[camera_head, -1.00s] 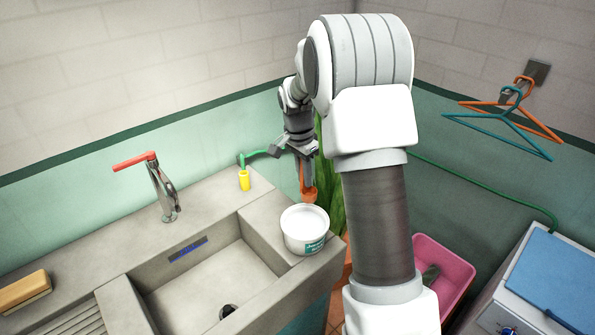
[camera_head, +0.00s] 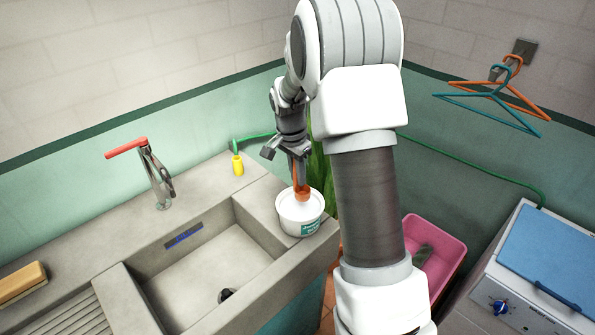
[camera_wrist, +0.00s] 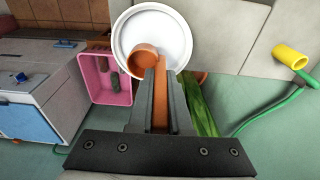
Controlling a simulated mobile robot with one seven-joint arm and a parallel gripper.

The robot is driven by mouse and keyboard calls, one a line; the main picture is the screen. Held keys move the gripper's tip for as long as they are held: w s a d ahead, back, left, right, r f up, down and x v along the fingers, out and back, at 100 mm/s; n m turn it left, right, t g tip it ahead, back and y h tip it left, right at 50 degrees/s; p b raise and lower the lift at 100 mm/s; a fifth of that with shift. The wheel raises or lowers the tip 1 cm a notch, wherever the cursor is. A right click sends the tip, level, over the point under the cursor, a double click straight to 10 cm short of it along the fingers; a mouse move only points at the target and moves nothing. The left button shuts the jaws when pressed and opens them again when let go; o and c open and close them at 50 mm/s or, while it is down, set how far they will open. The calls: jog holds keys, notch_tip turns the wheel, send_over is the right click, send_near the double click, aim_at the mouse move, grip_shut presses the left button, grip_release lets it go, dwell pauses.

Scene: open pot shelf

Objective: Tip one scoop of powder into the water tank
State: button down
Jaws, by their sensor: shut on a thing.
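My gripper (camera_head: 298,153) is shut on the handle of an orange scoop (camera_head: 301,193), which points downward. The scoop's cup is over the mouth of a white round tub (camera_head: 299,222) with a green label, on the sink's right ledge. In the wrist view the scoop's cup (camera_wrist: 143,58) overlaps the left side of the tub's white opening (camera_wrist: 165,35). I cannot tell if the cup touches the powder or holds any. The blue-lidded white box (camera_head: 556,262) at the right edge may be the water tank; its inside is not visible.
The concrete sink (camera_head: 215,255) has a tap (camera_head: 155,175) with a red lever. A pink bin (camera_head: 435,250) is on the floor, hangers (camera_head: 495,100) on the wall. A green plant (camera_head: 322,175) is close behind the tub.

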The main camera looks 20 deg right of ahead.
jog(key=shift+f+b, duration=2.65)
jog(key=shift+f, duration=1.45)
jog(key=shift+r, duration=0.1)
notch_tip(320, 180, up, 9)
jog(key=p, duration=0.6)
jog(key=shift+s, duration=0.1)
